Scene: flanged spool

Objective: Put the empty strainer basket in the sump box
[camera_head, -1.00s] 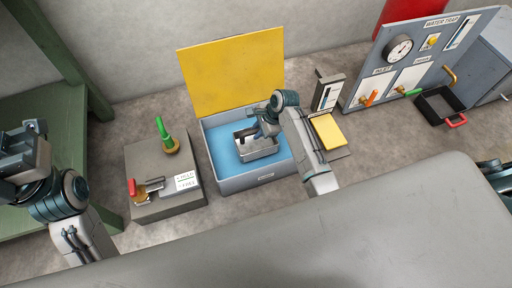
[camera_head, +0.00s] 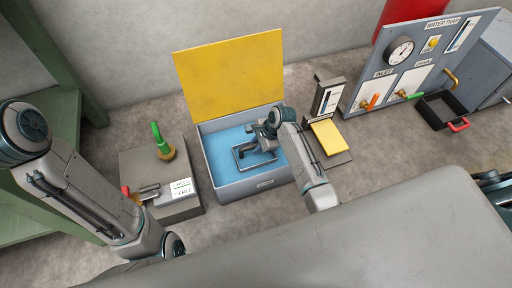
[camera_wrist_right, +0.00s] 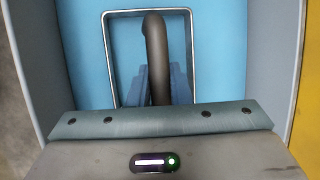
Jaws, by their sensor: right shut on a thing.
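The sump box (camera_head: 262,184) is a grey open box with blue water in it and a raised yellow lid (camera_head: 230,78) behind. The strainer basket (camera_head: 262,168) is inside the box. Only its thin rectangular rim and dark handle show, with blue inside the rim; its walls look to be under the water. My right gripper (camera_head: 258,146) is over the basket. In the right wrist view, the right gripper (camera_wrist_right: 160,88) is shut on the dark curved handle (camera_wrist_right: 154,40), and the basket's rim (camera_wrist_right: 189,50) surrounds it. My left gripper is out of view; only its arm shows.
Left of the box stands a grey block (camera_head: 140,158) with a green handle (camera_head: 160,139) and a red-tipped latch. To the right are a gauge stand with a yellow pad (camera_head: 328,137), the water trap panel (camera_head: 424,58) and a black tray (camera_head: 436,106) with a red handle.

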